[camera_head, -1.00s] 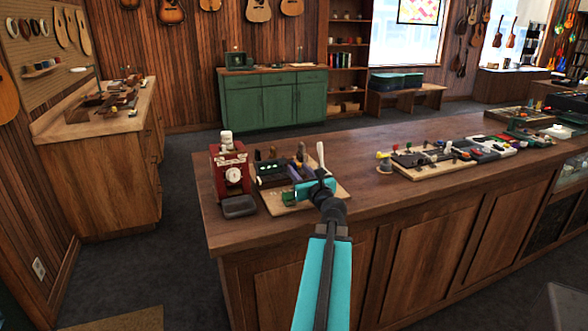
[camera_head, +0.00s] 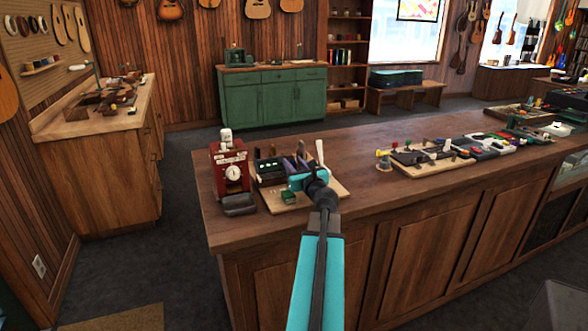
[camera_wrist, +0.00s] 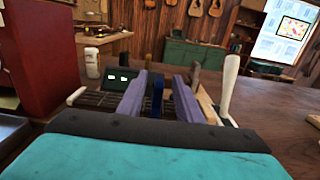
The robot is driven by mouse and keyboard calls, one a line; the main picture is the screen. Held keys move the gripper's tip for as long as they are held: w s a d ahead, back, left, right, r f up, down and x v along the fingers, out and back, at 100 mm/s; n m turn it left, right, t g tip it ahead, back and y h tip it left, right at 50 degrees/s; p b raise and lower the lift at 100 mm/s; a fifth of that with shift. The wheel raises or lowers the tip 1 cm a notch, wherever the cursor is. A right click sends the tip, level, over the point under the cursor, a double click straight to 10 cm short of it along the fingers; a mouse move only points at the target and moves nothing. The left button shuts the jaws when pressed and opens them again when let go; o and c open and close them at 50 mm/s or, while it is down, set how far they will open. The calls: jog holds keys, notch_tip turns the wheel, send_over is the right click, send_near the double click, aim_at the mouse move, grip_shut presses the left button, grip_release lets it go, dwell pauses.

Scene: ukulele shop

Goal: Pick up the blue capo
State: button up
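The blue capo (camera_wrist: 157,97) stands upright in the wrist view, dark blue and narrow, among the items on the counter board. My gripper (camera_wrist: 160,92) has its two purple-grey fingers apart, one on each side of the capo. A gap shows on both sides of it, so the fingers do not appear to touch it. The lower end of the capo is hidden behind the gripper body. In the head view my gripper (camera_head: 296,164) is over the board, and I cannot clearly make out the capo there.
A red device with a dial (camera_head: 232,172) stands left of the board (camera_head: 335,192). A white upright handle (camera_wrist: 229,82) stands close on the right.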

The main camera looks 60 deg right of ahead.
jog(key=shift+p+x, duration=0.45)
jog(key=shift+x, duration=1.95)
jog(key=shift+f, duration=0.1)
grip_shut()
